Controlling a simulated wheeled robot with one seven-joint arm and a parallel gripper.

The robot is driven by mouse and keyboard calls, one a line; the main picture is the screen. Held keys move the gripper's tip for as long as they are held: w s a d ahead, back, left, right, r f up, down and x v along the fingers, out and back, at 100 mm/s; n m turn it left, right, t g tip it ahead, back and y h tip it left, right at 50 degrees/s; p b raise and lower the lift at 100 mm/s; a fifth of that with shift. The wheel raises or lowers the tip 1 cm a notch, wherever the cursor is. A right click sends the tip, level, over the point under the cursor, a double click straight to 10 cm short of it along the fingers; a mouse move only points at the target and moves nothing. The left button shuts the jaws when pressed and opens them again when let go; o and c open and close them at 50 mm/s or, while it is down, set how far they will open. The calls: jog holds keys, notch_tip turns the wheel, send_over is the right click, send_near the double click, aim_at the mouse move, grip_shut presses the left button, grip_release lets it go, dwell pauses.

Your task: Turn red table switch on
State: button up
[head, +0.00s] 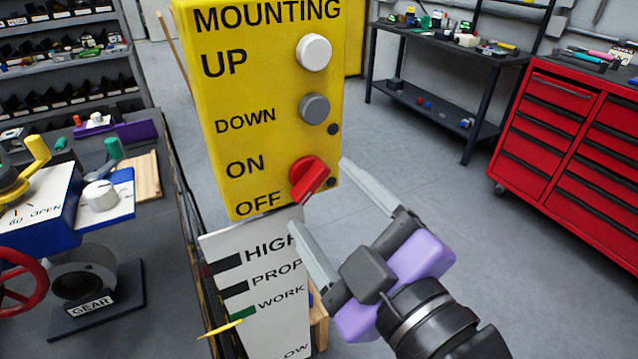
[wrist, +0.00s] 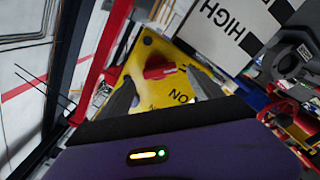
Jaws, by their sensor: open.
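The red switch (head: 309,179) is a rotary knob low on the yellow control box (head: 255,95), beside the printed words ON and OFF. In the head view the fingers show no clear contact with the knob. In the wrist view the red switch (wrist: 160,71) shows beyond and between the two open fingertips (wrist: 160,90). The knob's exact gap from the fingers cannot be told.
A white button (head: 314,52) and a grey button (head: 314,108) sit above the switch. A white level panel (head: 258,285) stands below the box. A workbench with a gear stand (head: 92,290) is at left. A red tool cabinet (head: 570,140) is at right, with open floor between.

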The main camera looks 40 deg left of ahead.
aim_at(312, 186)
jog(key=shift+x, duration=1.55)
jog(key=shift+c, duration=0.2)
jog(key=c, duration=1.3)
jog(key=shift+c, duration=0.2)
